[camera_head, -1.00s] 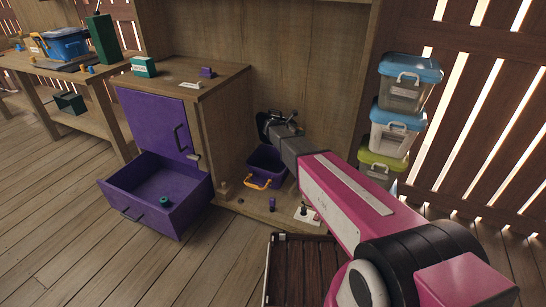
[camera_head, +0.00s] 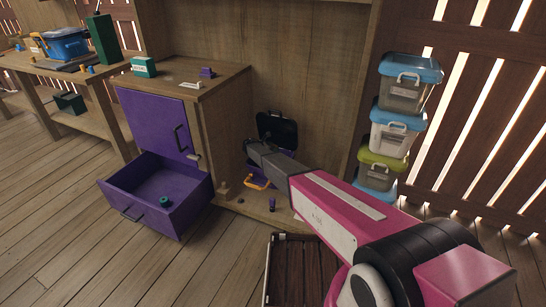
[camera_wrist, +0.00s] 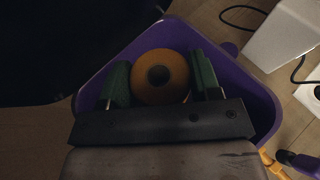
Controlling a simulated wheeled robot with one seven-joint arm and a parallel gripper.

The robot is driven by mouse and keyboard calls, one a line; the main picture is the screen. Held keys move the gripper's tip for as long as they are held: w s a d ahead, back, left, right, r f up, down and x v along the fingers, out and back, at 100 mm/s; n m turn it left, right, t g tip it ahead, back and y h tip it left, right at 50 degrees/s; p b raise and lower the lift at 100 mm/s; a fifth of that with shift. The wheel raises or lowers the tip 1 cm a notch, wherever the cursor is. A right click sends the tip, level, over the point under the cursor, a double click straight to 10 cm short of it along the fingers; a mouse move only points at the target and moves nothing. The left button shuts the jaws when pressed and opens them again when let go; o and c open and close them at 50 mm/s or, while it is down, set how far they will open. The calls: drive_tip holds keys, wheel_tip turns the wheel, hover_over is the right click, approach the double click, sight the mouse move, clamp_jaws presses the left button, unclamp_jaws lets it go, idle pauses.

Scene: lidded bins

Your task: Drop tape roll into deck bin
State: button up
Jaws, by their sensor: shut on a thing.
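The tape roll (camera_wrist: 160,95) is orange-yellow with a dark centre hole. It sits between the green finger pads of my gripper (camera_wrist: 161,79) in the wrist view, and the gripper is shut on it. The purple deck bin (camera_wrist: 262,95) is below and around the roll in that view, so the roll is over the bin's open mouth. In the head view the bin (camera_head: 264,178) stands on the low wooden deck, mostly covered by my arm, with its orange handle at the front. The fingertips and the roll are hidden there.
A black lid (camera_head: 277,129) stands raised behind the bin. An open purple drawer (camera_head: 150,190) with a green roll in it is to the left. Stacked clear bins (camera_head: 400,130) stand to the right. A small purple object (camera_head: 272,203) is on the deck in front.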

drive_tip(key=shift+f, duration=2.65)
drive_tip(key=o, duration=1)
drive_tip(key=v, duration=1)
drive_tip(key=shift+s+a+r, duration=0.2)
drive_tip(key=shift+a, duration=0.05)
